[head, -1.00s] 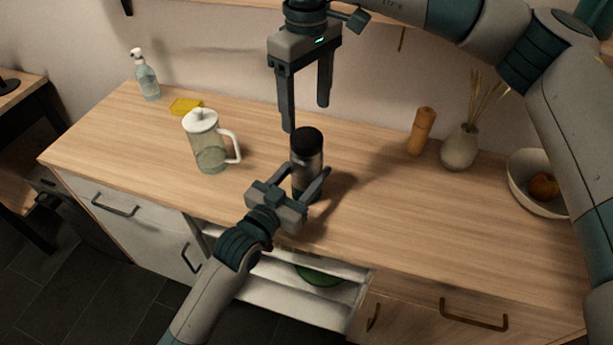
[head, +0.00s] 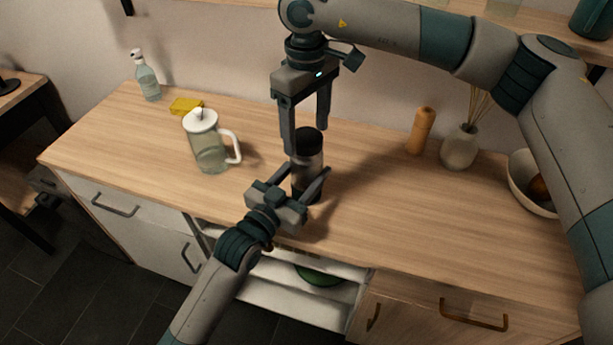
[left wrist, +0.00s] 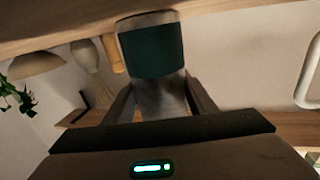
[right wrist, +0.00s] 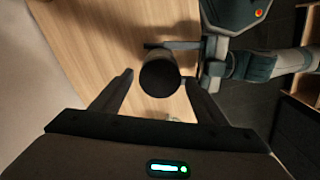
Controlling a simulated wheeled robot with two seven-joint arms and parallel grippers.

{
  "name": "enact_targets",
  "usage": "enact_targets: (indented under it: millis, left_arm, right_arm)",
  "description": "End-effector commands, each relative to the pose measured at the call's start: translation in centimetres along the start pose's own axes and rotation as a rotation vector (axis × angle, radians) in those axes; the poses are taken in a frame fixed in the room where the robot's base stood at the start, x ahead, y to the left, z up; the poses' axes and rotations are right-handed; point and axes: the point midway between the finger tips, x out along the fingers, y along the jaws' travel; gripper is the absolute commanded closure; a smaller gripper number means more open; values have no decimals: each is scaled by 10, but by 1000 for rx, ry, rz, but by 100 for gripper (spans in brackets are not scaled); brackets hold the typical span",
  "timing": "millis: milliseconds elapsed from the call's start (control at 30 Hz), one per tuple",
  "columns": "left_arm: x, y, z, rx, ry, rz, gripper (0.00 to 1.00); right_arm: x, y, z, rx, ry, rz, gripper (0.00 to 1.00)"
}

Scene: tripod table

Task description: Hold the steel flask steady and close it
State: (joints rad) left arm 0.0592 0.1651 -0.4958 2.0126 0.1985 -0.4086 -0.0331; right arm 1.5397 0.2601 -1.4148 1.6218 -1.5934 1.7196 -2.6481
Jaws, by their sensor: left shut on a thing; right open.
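The steel flask (head: 308,180) stands upright on the wooden counter, with its black cap (head: 307,140) on top. How tightly the cap sits cannot be told. My left gripper (head: 306,180) is shut on the flask's body from the front. In the left wrist view the flask's grey body (left wrist: 160,96) is between the fingers, with a dark teal band (left wrist: 153,50) beyond. My right gripper (head: 306,141) is open and points down at the cap, one finger on each side. In the right wrist view the cap (right wrist: 160,80) lies between the spread fingertips, apparently clear of both.
A glass jug with white lid (head: 207,150) stands left of the flask. A spray bottle (head: 147,78) and yellow sponge (head: 186,106) are farther back. A wooden mill (head: 421,131), vase (head: 460,148) and bowl (head: 527,188) stand right.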

Motion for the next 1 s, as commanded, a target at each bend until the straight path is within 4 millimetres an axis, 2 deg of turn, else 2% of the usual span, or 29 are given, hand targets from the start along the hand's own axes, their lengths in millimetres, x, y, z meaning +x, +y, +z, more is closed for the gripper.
enact_targets:
  millis: [200,567,733,1000]
  left_arm:
    - [0,0,0,1,-1,0,100]
    - [0,0,1,1,-1,-1,100]
    - [0,0,1,1,-1,-1,100]
    - [0,0,1,1,-1,-1,100]
  right_arm:
    - [18,0,0,0,-1,0,33]
    - [22,0,0,1,0,0,33]
    - [22,0,0,1,0,1,73]
    - [22,1,0,67,0,1,75]
